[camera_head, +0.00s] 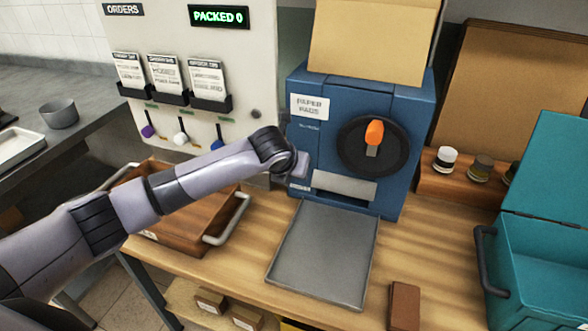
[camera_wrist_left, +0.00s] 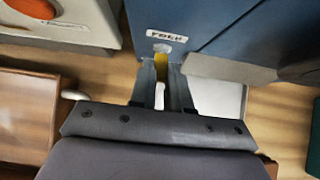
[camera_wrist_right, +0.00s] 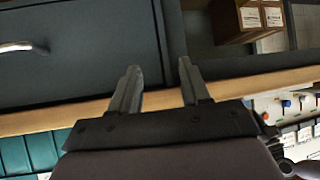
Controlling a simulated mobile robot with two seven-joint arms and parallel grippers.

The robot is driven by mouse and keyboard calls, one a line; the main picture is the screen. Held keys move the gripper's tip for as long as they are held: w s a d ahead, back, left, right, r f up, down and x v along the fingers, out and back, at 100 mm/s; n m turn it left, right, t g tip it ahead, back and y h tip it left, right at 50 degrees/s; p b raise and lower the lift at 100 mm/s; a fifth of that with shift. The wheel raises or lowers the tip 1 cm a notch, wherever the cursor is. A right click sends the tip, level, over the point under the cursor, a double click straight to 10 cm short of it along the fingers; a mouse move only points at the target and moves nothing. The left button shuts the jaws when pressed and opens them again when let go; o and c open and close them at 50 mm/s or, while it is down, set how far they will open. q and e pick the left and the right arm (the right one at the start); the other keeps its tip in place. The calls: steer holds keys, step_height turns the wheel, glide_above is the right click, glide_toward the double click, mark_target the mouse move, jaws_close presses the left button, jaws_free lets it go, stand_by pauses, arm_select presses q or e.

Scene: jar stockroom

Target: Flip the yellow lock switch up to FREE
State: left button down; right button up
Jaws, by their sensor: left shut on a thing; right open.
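The blue paper-pads machine (camera_head: 415,110) stands on the wooden bench, with a black dial and orange knob on its front. My left gripper (camera_head: 300,164) is at the machine's lower left front, and the arm hides the switch in the head view. In the left wrist view, the yellow lock switch (camera_wrist_left: 160,66) shows between the fingertips of my left gripper (camera_wrist_left: 161,72), which is shut on it. A white label (camera_wrist_left: 167,36) sits beside the switch; its lettering is too blurred to read surely. My right gripper (camera_wrist_right: 160,80) is open and empty in the right wrist view.
A grey tray (camera_head: 325,250) lies in front of the machine. A wooden crate with metal handles (camera_head: 165,225) is at left, a teal box (camera_head: 550,245) at right, and a brown block (camera_head: 405,305) near the front edge. Small jars (camera_head: 480,168) stand beside the machine.

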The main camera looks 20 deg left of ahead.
arm_select(q)
steer(key=c, duration=1.1)
jaws_free()
steer(key=shift+v, duration=3.55)
